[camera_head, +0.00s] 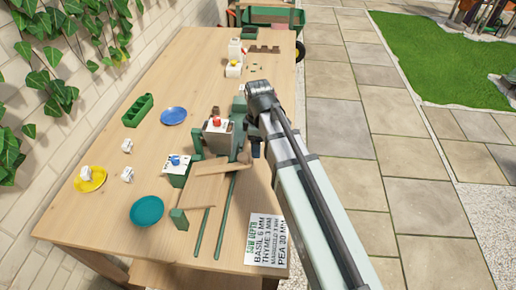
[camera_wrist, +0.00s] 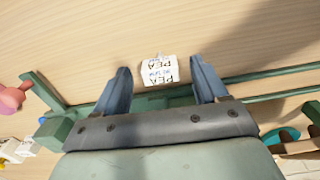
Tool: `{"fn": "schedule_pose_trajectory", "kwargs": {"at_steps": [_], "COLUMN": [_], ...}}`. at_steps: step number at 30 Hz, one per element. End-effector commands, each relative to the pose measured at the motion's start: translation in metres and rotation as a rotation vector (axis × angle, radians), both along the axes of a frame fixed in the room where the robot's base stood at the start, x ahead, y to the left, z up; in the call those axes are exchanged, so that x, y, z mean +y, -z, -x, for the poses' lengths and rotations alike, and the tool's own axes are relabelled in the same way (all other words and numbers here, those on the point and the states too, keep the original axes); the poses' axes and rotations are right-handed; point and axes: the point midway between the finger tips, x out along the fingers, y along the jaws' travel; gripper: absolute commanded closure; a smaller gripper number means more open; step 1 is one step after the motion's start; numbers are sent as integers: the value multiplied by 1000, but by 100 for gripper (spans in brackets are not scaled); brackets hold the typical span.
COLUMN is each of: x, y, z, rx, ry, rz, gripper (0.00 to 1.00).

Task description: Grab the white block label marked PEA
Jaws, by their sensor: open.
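The white block label marked PEA (camera_wrist: 159,70) lies on the wooden table in the wrist view, its dark lettering upside down there. My gripper (camera_wrist: 160,66) is open, with one blue-grey finger on each side of the block. Gaps show between the block and both fingers, and they do not grip it. In the camera_head view my gripper (camera_head: 256,149) is partly seen beside the table's right edge, below my wrist. I cannot make out the PEA block in that view; my arm may hide it.
White blocks (camera_head: 127,146) stand at the left, one on a yellow plate (camera_head: 97,183). A blue plate (camera_head: 173,116), teal plate (camera_head: 146,211), wooden board (camera_head: 194,190) and printed depth card (camera_head: 265,245) lie around.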

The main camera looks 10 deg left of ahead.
Motion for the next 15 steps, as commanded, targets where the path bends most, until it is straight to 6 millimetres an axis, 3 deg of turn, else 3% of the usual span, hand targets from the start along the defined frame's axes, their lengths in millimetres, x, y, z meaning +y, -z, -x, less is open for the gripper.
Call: {"fn": "schedule_pose_trajectory", "kwargs": {"at_steps": [6, 13, 15], "x": [0, 0, 0], "y": [19, 19, 19], "z": [1, 0, 0], "rx": [1, 0, 0], "ry": [0, 0, 0], "rz": [0, 0, 0], "gripper": [28, 28, 34]}}
